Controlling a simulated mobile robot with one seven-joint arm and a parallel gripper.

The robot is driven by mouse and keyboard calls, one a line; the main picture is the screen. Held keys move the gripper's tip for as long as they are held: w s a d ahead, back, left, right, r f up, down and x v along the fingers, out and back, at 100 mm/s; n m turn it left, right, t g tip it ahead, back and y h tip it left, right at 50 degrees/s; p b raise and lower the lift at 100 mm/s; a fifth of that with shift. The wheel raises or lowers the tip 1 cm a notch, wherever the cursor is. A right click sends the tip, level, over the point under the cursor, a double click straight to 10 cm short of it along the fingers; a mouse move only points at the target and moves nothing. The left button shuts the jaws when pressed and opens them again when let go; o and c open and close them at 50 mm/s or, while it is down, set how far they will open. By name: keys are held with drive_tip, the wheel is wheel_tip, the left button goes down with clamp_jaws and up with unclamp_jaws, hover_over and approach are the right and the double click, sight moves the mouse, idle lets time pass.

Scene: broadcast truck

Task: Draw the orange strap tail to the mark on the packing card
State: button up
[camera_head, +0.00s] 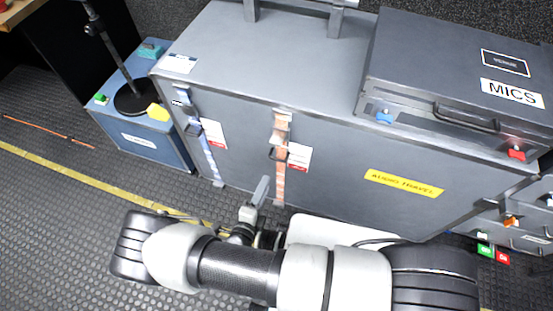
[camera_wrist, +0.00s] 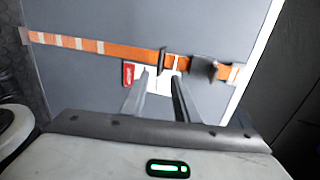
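The orange strap (camera_head: 281,180) runs down the front of the big grey case, with a buckle-like fitting (camera_head: 283,117) near its top. In the wrist view the strap (camera_wrist: 120,49) lies across the case face, with pale stripes toward the left, a thin dark loop (camera_wrist: 162,60) and a dark buckle (camera_wrist: 203,68). I cannot tell where its tail ends. The white and red packing card (camera_head: 299,156) is beside the strap; it also shows in the wrist view (camera_wrist: 128,73), partly behind my fingers. My gripper (camera_wrist: 160,78) is open, its fingers apart and pointing at the card and strap. I see nothing held.
A second strap, blue and white (camera_head: 208,155), hangs to the left with its own card (camera_head: 215,133). A blue case (camera_head: 150,140) stands at the left. The MICS case (camera_head: 450,75) lies on top of the grey case. Open floor (camera_head: 60,210) is at the left.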

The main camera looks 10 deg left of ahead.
sight(277, 159)
drive_tip(key=b+x, duration=0.1)
drive_tip(key=x, duration=1.2)
drive_tip(key=shift+w+d+f, duration=0.15)
drive_tip(key=shift+w, duration=0.15)
drive_tip(key=shift+c, duration=0.3)
clamp_jaws()
drive_tip(key=shift+b, duration=0.35)
